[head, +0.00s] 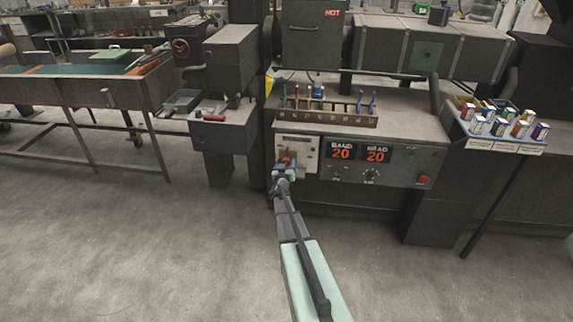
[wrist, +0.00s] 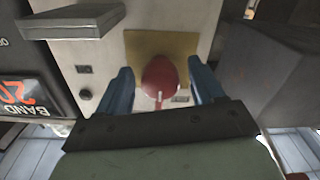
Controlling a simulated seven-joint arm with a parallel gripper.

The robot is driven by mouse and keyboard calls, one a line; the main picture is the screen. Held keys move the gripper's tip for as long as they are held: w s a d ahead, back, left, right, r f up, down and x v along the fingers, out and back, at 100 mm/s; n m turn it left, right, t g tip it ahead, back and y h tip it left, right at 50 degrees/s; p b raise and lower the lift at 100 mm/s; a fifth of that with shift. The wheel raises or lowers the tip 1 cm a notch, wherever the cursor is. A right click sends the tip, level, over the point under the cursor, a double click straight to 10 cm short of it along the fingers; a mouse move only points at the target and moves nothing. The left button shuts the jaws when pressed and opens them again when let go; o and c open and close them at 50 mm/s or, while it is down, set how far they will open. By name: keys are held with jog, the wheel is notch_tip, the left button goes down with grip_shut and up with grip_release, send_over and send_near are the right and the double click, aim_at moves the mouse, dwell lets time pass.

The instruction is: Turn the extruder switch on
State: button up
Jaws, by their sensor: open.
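The extruder switch has a red rounded knob on a yellow plate, set in a pale panel. In the head view the red knob (head: 290,158) is small and partly hidden by my arm. In the wrist view the red knob (wrist: 160,78) sits in front of the yellow plate (wrist: 188,44), with a thin pale pointer toward the picture's bottom. My gripper (wrist: 160,85) is open, with one blue finger on each side of the knob. I cannot tell whether either finger touches it. In the head view my gripper (head: 284,170) is at the panel.
Right of the switch, a dark control panel has red "20" displays (head: 358,153) and a red button (head: 424,180). A rack of coloured tools (head: 325,116) stands above. A tray of small boxes (head: 500,128) is at the right. The floor (head: 150,240) at left is clear.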

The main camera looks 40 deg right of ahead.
jog(key=c, duration=1.1)
jog(key=shift+o, duration=0.2)
jog(key=shift+m, duration=0.3)
jog(key=m, duration=0.3)
jog(key=shift+m, duration=0.3)
jog(key=m, duration=0.4)
jog(key=shift+w+m, duration=0.1)
jog(key=shift+m, duration=0.2)
jog(key=m, duration=0.9)
